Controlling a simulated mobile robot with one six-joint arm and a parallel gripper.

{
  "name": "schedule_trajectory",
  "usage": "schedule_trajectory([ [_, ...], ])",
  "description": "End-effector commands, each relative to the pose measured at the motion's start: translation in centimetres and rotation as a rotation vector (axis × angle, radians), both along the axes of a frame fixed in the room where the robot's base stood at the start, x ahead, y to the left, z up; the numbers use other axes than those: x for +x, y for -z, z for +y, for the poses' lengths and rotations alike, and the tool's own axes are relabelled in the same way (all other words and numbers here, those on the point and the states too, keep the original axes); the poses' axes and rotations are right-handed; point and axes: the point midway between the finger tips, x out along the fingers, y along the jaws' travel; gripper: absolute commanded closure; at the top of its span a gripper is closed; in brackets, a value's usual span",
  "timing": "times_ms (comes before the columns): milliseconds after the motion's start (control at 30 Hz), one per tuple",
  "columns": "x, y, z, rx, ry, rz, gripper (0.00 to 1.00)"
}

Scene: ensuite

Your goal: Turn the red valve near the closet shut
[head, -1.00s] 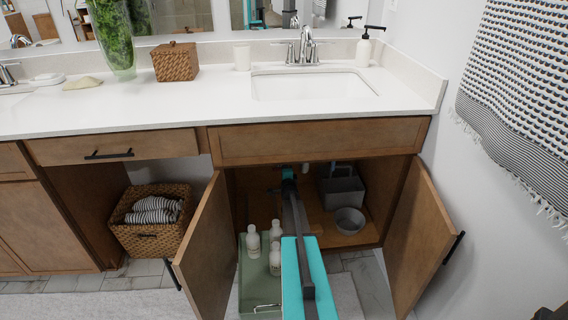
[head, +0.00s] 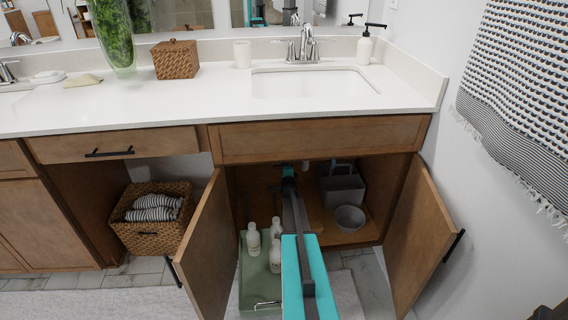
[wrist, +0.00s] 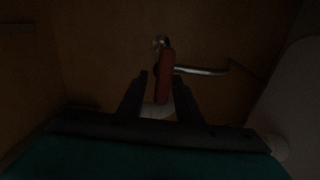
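The red valve handle (wrist: 166,75) shows in the wrist view as an upright red bar in front of a brown panel. A metal fitting is at its top, and a silver pipe (wrist: 202,71) runs to its right. My gripper (wrist: 161,77) is open, with one dark finger on each side of the handle. A gap shows on the left, and a narrower one on the right. Contact is hard to judge in the dark. In the head view my arm reaches into the open sink cabinet (head: 318,140); the valve cannot be made out there.
Both cabinet doors stand open, left (head: 203,245) and right (head: 422,235). A green tray (head: 252,290) with white bottles (head: 253,238) is left of my arm. A grey caddy (head: 342,188) and a grey bowl (head: 349,218) stand inside at the right.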

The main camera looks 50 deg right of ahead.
Motion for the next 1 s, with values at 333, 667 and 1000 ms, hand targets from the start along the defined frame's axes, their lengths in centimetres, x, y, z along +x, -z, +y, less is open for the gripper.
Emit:
schedule_trajectory([
  [333, -1.3, -0.1, 1.1, 0.0, 0.001, 0.0, 0.69],
  [667, -3.9, -0.1, 3.3, 0.001, 0.001, 0.001, 0.69],
  [1000, -6.6, -0.1, 5.6, 0.001, 0.001, 0.001, 0.69],
])
